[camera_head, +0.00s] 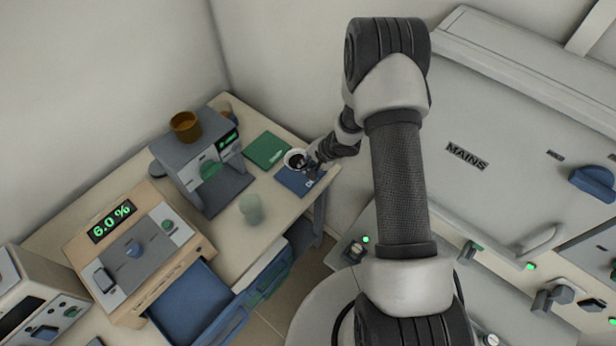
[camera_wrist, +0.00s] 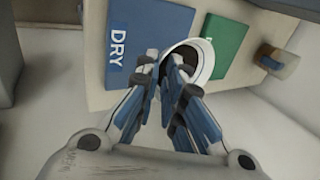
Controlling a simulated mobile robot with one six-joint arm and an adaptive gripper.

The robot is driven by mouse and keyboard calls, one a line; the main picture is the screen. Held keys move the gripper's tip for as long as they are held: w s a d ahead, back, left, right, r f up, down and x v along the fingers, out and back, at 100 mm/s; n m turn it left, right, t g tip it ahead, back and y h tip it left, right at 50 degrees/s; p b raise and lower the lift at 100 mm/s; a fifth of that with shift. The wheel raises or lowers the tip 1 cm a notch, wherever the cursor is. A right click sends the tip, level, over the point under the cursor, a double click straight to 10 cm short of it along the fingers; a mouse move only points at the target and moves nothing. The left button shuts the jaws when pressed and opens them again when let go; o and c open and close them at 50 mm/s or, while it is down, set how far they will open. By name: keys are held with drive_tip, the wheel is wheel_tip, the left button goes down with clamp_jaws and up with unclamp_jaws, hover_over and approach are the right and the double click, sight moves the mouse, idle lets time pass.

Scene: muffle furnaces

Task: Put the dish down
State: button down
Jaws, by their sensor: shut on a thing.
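A white round dish (camera_head: 297,158) with dark contents is at the far right end of the bench. My gripper (camera_head: 313,165) is shut on the dish's near rim. In the wrist view the dish (camera_wrist: 208,62) is partly hidden behind the fingers of my gripper (camera_wrist: 172,70). The dish appears above or on the edge of a blue mat (camera_head: 290,182), marked DRY in the wrist view (camera_wrist: 122,62). A green mat (camera_head: 267,149) lies beside it. I cannot tell whether the dish touches the surface.
A grey device with an amber bowl (camera_head: 186,126) on top stands left of the mats. A pale green cup (camera_head: 250,208) stands near the bench front. A cream device (camera_head: 139,249) reads 6.0 %.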

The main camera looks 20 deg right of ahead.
wheel_tip(320, 180, down, 5)
drive_tip(key=shift+f+b, duration=0.1)
drive_tip(key=shift+b, duration=0.95)
drive_tip(key=shift+r, duration=0.2)
drive_tip(key=shift+f, duration=0.1)
drive_tip(key=c, duration=2.2)
unclamp_jaws()
drive_tip(key=shift+f, duration=0.1)
drive_tip(key=o, duration=0.5)
